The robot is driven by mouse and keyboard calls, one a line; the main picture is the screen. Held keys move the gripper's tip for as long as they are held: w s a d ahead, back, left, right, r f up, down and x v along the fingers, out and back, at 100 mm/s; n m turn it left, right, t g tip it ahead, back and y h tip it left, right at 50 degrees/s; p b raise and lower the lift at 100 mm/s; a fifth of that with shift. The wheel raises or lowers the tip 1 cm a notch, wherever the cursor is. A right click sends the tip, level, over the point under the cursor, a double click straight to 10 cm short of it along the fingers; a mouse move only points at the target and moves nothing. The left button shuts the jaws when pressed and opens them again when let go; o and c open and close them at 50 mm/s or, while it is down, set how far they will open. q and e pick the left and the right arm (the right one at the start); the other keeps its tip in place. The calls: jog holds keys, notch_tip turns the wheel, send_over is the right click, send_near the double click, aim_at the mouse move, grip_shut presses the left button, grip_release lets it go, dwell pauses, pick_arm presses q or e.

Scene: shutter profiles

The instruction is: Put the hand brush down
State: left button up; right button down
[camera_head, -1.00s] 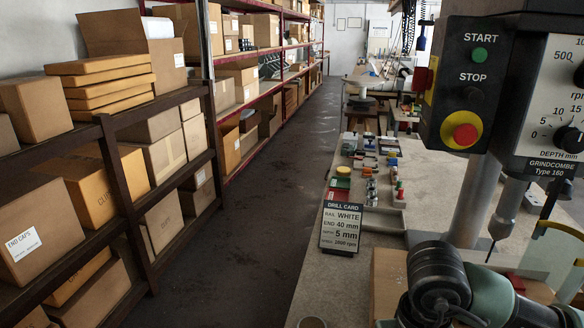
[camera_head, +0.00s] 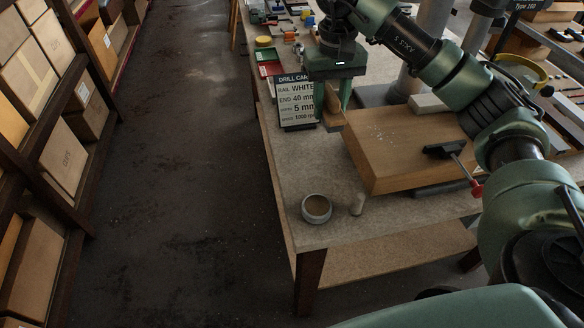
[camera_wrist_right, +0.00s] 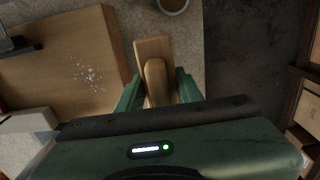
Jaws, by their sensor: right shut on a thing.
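The hand brush (camera_head: 333,120) has a pale wooden back and handle. It is over the bench, beside the left far corner of the thick wooden board (camera_head: 400,165). My right gripper (camera_head: 340,98) points down and is shut on its handle. In the right wrist view the handle of the brush (camera_wrist_right: 154,50) lies between the two green fingers (camera_wrist_right: 158,90), its flat end pointing to the top. I cannot tell whether the bristles touch the bench top (camera_head: 290,170). My left gripper is not in view.
White shavings (camera_head: 379,134) lie on the board. A round cup (camera_head: 316,208) and a short peg (camera_head: 357,204) stand near the bench's front edge. The drill card (camera_head: 297,100) stands left of my gripper. A clamp (camera_head: 445,150) sits on the board. Bench space in front of the card is bare.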

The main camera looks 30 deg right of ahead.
jog(key=shift+w+d, duration=0.1)
jog(key=shift+w, duration=0.2)
notch_tip(320, 180, down, 7)
jog(key=p, duration=0.4)
send_over(323, 173)
notch_tip(323, 173, down, 7)
jog(key=shift+f, duration=0.75)
notch_tip(323, 173, down, 4)
jog(key=shift+p, duration=0.4)
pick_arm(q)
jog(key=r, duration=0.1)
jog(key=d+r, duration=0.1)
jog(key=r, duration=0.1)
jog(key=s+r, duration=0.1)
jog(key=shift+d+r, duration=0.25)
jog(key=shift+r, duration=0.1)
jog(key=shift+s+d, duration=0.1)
